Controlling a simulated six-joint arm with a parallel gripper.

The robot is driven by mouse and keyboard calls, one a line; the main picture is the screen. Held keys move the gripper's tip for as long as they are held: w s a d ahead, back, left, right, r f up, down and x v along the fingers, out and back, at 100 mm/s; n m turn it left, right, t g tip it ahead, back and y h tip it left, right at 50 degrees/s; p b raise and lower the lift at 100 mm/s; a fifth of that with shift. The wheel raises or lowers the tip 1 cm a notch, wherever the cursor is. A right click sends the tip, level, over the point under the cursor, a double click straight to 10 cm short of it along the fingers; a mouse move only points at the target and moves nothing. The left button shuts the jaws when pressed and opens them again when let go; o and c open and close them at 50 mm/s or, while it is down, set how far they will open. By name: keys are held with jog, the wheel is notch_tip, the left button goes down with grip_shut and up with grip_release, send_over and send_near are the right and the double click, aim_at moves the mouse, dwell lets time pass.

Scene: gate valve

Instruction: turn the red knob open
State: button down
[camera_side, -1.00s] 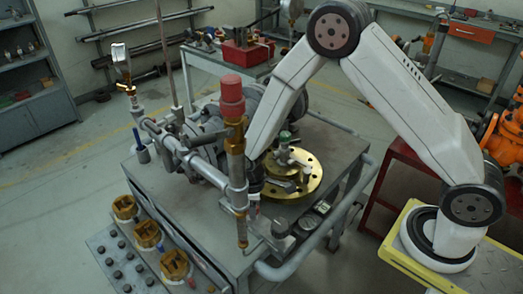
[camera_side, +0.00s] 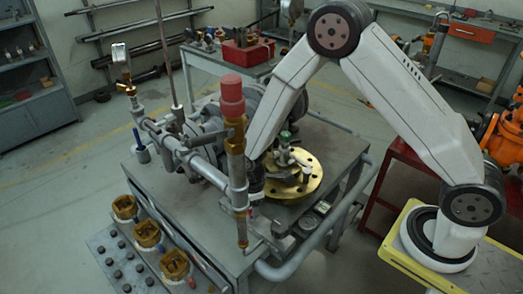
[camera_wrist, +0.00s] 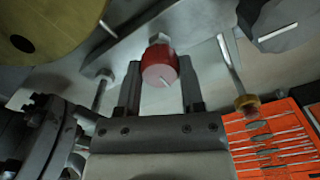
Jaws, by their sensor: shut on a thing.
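The red knob (camera_wrist: 160,66) shows in the wrist view as a short red cylinder with a pale line on its face and a metal nut behind it. My gripper (camera_wrist: 161,80) has one finger on each side of the knob and is shut on it. In the side view, my gripper's end is low beside the brass flange, mostly hidden behind the vertical pipe. I cannot make out the held knob there.
A vertical pipe with a red cap (camera_side: 231,90) stands close in front of my forearm. A brass flange (camera_side: 305,184) lies on the grey cart (camera_side: 200,240). An orange tray of tools (camera_wrist: 270,145) is at the lower right in the wrist view.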

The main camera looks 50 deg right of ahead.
jog(key=shift+c, duration=1)
grip_release()
jog(key=shift+r, duration=0.1)
jog(key=shift+r, duration=3.85)
jog(key=shift+d, duration=0.1)
